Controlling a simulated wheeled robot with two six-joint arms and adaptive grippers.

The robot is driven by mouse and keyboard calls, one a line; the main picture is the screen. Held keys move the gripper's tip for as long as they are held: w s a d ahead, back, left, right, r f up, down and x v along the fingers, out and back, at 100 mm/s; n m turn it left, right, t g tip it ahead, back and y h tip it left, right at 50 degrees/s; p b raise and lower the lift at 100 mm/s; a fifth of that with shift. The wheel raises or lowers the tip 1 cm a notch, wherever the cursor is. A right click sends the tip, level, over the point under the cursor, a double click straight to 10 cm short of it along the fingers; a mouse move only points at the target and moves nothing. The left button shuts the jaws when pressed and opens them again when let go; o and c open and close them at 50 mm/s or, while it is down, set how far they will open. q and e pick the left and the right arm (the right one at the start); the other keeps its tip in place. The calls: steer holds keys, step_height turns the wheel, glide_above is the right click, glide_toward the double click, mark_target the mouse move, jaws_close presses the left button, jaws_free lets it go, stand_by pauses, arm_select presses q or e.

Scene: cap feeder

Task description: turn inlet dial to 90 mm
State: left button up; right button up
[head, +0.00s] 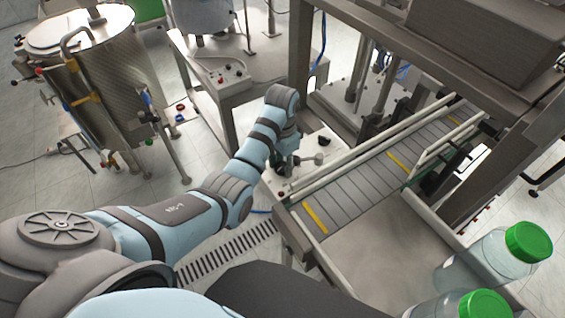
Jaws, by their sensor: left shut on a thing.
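My left arm reaches from the left to a pale control panel (328,149) beside the conveyor's inlet end. My left gripper (287,168) is at this panel, pointing down, and is shut on what appears to be the inlet dial. The dial itself and its scale are hidden behind the gripper and wrist, so I cannot read its setting. A black knob (324,140) stands on the panel to the right of the gripper. My right gripper is not in view.
The slatted conveyor (364,182) with yellow marks and rails runs to the upper right. Two clear jars with green caps (528,242) stand at the lower right. A steel tank (100,95) stands at the upper left. A floor grate (228,252) lies below my arm.

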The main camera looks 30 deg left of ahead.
arm_select(q)
steer(key=shift+m, duration=0.3)
steer(key=o, duration=1)
steer(key=shift+o, duration=0.7)
steer(key=shift+s+r, duration=0.1)
